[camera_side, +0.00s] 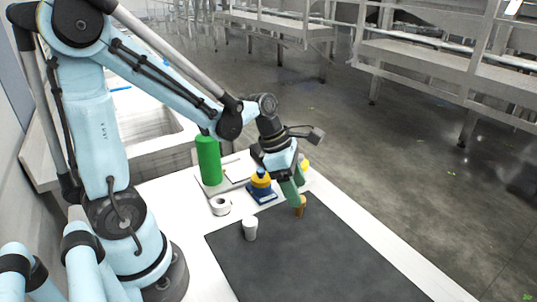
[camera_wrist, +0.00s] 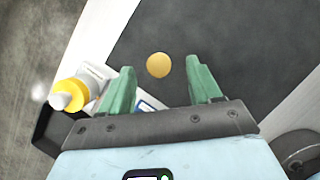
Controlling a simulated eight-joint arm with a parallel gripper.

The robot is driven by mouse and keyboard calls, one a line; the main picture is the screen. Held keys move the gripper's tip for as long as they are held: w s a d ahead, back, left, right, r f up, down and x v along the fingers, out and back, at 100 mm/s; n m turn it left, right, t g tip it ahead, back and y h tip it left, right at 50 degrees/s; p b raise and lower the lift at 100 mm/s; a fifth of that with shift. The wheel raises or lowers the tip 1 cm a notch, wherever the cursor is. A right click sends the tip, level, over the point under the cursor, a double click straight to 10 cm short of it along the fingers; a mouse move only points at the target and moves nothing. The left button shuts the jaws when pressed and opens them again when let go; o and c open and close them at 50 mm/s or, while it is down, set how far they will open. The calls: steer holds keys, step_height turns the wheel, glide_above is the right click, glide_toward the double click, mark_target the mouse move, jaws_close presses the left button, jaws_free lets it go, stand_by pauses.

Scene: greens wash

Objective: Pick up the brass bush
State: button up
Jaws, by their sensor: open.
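The brass bush (camera_side: 300,208) stands on the dark mat (camera_side: 315,262) near its far corner. In the wrist view the bush (camera_wrist: 159,65) shows as a round tan top between the fingertips. My gripper (camera_side: 298,192) points down over it with green fingers. In the wrist view the fingers of my gripper (camera_wrist: 160,72) are spread, with a gap on both sides of the bush. In the side view the fingers partly hide the bush's upper part. I cannot tell how far down the fingertips reach beside it.
A white cup-like piece (camera_side: 250,230) stands on the mat's left part. A white ring (camera_side: 220,205), a green cylinder (camera_side: 208,160) and a blue-and-yellow item (camera_side: 261,187) are behind it. A yellow-topped bottle (camera_wrist: 70,95) sits left of my fingers. The mat's near part is clear.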

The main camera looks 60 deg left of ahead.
steer(key=shift+a+x, duration=0.15)
steer(key=shift+x, duration=1.05)
steer(key=shift+a+x, duration=0.15)
steer(key=shift+x, duration=1.05)
steer(key=shift+s+f, duration=0.1)
steer(key=shift+f, duration=0.05)
steer(key=c, duration=1.1)
steer(key=shift+c, duration=0.2)
